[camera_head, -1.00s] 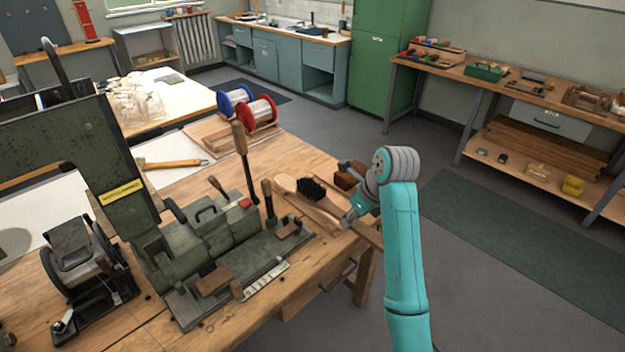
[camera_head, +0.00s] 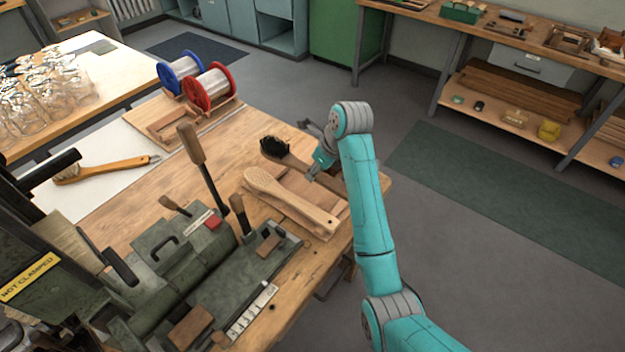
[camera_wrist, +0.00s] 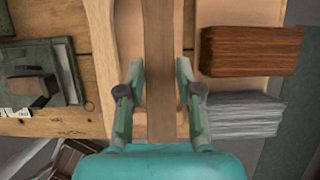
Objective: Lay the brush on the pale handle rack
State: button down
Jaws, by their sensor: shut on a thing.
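My gripper (camera_head: 322,168) is shut on the brown wooden handle of the brush (camera_wrist: 160,60), with one finger on each side of it. The brush's black bristles (camera_head: 273,146) face up at its far left end in the head view. A pale, flat rack (camera_head: 305,187) lies on the bench. In the wrist view the rack's pale surface (camera_wrist: 235,12) shows on both sides of the held handle. A pale wooden handle (camera_head: 290,200) lies along the rack's near side. I cannot tell whether the held brush touches the rack.
A red-brown block (camera_wrist: 250,50) and a grey bundle (camera_wrist: 245,112) lie right of the brush in the wrist view. A green machine (camera_head: 185,265) with upright levers stands at left. Wire spools (camera_head: 208,88) and another brush (camera_head: 105,168) lie farther back.

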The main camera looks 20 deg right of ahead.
jog(key=shift+f, duration=2.35)
jog(key=c, duration=0.8)
grip_release()
jog(key=shift+o, duration=0.2)
